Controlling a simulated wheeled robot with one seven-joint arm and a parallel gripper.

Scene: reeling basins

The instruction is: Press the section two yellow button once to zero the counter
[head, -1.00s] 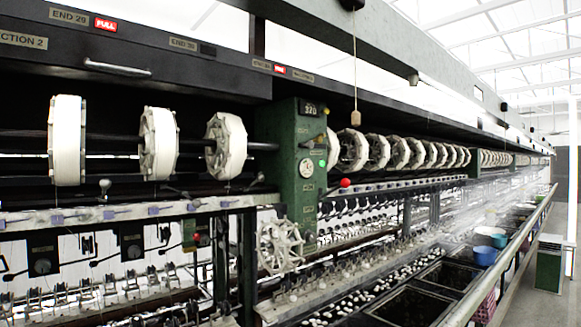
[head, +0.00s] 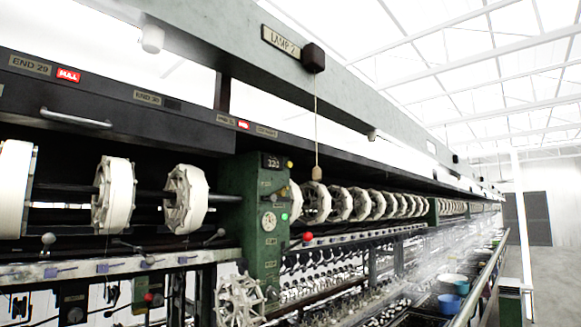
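A green machine post (head: 233,205) stands left of the middle in the head view. A small dark counter (head: 271,161) with pale digits, seemingly 320, sits near its top. A small yellow-orange button (head: 290,165) sticks out just right of the counter. No section label on it can be read. My gripper is not in view.
White reels (head: 115,195) hang left of the post, and more run off to the right. A red ball knob (head: 308,237) sticks out right of the post. A pull cord (head: 317,172) hangs near the counter. Basins and a rail (head: 480,275) line the right, with open floor beyond.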

